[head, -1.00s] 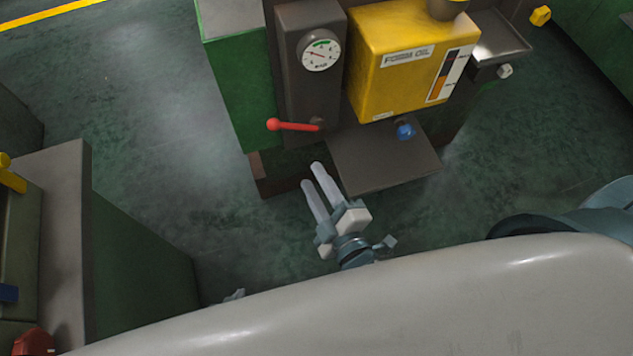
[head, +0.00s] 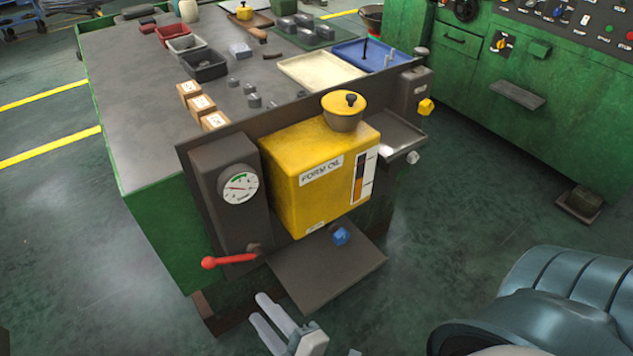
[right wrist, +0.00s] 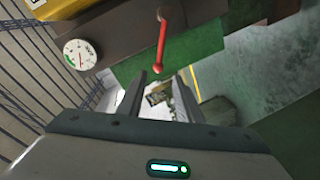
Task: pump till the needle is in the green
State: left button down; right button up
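The gauge also shows in the right wrist view (right wrist: 80,54). The red pump lever (head: 230,260) sticks out left from the dark panel below the gauge, with a ball at its end. In the right wrist view the lever (right wrist: 161,45) stands just beyond the fingertips. My right gripper (head: 258,307) is open and empty, below the lever and apart from it. My left gripper is out of view.
A yellow oil tank (head: 315,185) stands right of the gauge, above a dark plate (head: 325,272) with a blue knob (head: 341,236). Behind is a grey bench top (head: 140,90) with bins and trays. Floor is free on the left.

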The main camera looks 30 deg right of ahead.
notch_tip(320, 180, down, 25)
jog(key=s+d+m+g, duration=0.1)
jog(key=s+m+g, duration=0.1)
jog(key=m+g, duration=0.3)
jog(key=s+d+f+m+g, duration=0.2)
jog(key=s+d+f+m, duration=0.1)
jog(key=f, duration=0.6)
jog(key=s+d+f+m+g, duration=0.2)
jog(key=s+d+f, duration=0.2)
jog(key=f, duration=0.6)
jog(key=shift+s+m+g+h, duration=0.3)
jog(key=shift+s+m, duration=0.1)
jog(key=shift+s, duration=0.45)
jog(key=shift+s+d, duration=0.15)
